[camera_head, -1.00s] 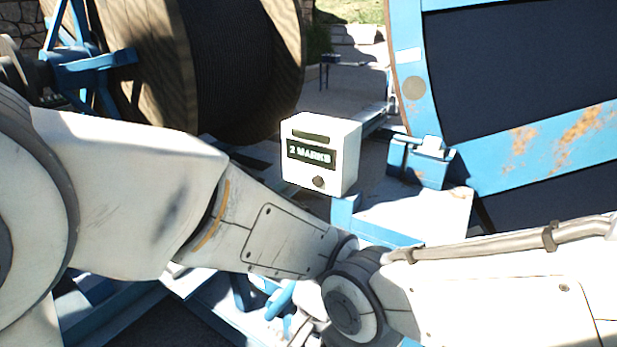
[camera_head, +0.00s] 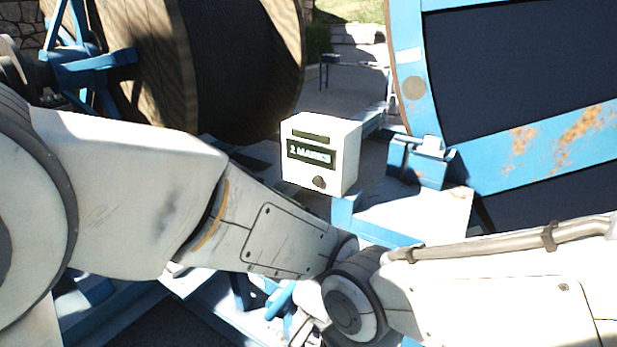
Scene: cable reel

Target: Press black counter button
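A white counter box (camera_head: 342,160) stands on a blue support near the middle of the view. Its dark display (camera_head: 309,156) reads "2" followed by a word that looks like "MARKS". A round black button (camera_head: 319,182) sits low on its front face, below the display. Nothing touches the button. My two arms cross the lower part of the view, in front of and below the box. Neither gripper's fingers can be made out; the arm links hide the area at the bottom centre.
A large wooden cable reel (camera_head: 160,70) wound with dark cable (camera_head: 238,60) stands behind at the left. A rusty blue frame (camera_head: 545,150) with a dark panel (camera_head: 525,70) fills the right. Blue beams (camera_head: 375,232) run below the box. Paved ground (camera_head: 350,90) lies behind.

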